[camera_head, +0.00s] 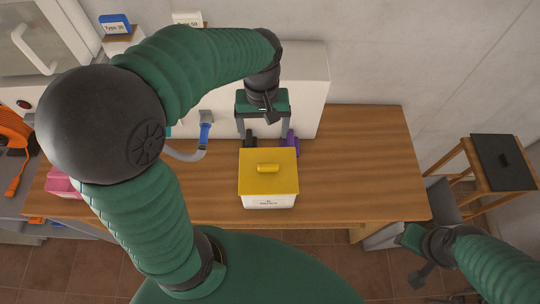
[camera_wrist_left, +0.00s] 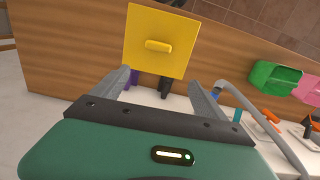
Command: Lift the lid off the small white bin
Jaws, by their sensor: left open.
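The small white bin (camera_head: 268,202) stands upright on the wooden table, with a label on its front. Its flat yellow lid (camera_head: 267,184) sits on top and has a raised yellow handle (camera_head: 268,168). The lid (camera_wrist_left: 160,65) and handle (camera_wrist_left: 158,46) also show in the left wrist view. My left gripper (camera_head: 264,132) is open and empty, on the far side of the bin and apart from the handle. Its two fingers (camera_wrist_left: 157,80) spread near the lid's edge in the wrist view. My right gripper (camera_head: 418,262) is at the lower right, away from the bin; its jaws are unclear.
Purple (camera_head: 290,142) and black (camera_head: 250,142) items show behind the bin. A hose with a blue handle (camera_head: 205,132) hangs from the white boiler (camera_head: 310,85). A pink container (camera_head: 62,184) is at left. The wooden table (camera_head: 365,165) is clear right of the bin.

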